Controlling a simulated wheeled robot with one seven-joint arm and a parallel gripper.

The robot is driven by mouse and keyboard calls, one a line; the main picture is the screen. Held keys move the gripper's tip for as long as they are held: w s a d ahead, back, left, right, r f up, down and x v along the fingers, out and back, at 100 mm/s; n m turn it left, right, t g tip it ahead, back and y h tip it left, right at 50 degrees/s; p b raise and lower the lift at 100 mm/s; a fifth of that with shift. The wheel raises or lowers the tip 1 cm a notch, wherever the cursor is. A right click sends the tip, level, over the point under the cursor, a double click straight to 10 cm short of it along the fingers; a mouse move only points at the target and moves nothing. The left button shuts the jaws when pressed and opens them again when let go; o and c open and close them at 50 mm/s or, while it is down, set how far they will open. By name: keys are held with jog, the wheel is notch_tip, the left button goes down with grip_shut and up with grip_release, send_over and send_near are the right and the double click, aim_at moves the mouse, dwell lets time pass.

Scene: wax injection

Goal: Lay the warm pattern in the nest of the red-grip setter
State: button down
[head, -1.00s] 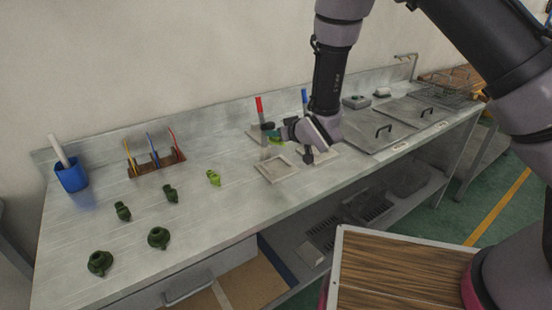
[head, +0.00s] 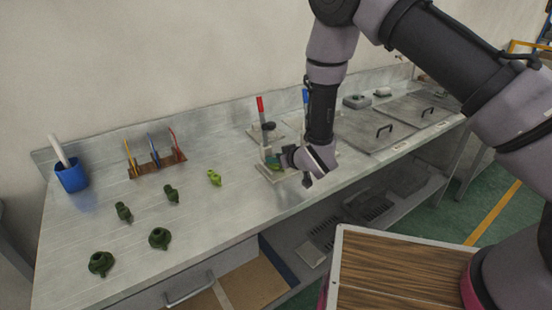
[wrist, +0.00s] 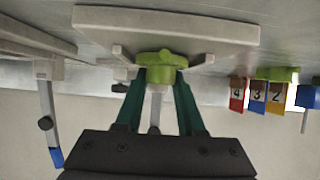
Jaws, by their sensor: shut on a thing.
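My gripper (head: 278,161) is shut on a lime-green pattern, which also shows between the green fingers in the wrist view (wrist: 160,60). In the head view it is low over the pale base plate (head: 268,174) of the red-grip setter, whose red grip (head: 260,104) stands upright behind. In the wrist view, which appears upside down, the pattern is close to the pale plate (wrist: 165,27); I cannot tell whether they touch. The nest itself is mostly hidden by the pattern and fingers. A blue-grip setter (head: 305,97) stands to the right, partly behind my arm.
Another lime-green pattern (head: 214,178) lies to the left, with several dark green patterns (head: 159,238) beyond. Lidded trays (head: 372,131) are at the right.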

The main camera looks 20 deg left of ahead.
jog(key=shift+f, duration=0.15)
jog(key=c, duration=0.5)
grip_release()
jog(key=shift+r, duration=0.2)
jog(key=shift+s+d+r, duration=0.15)
jog(key=shift+d, duration=0.05)
jog(key=v, duration=1.1)
jog(key=shift+s+d+r, duration=0.1)
jog(key=shift+s+r, duration=0.05)
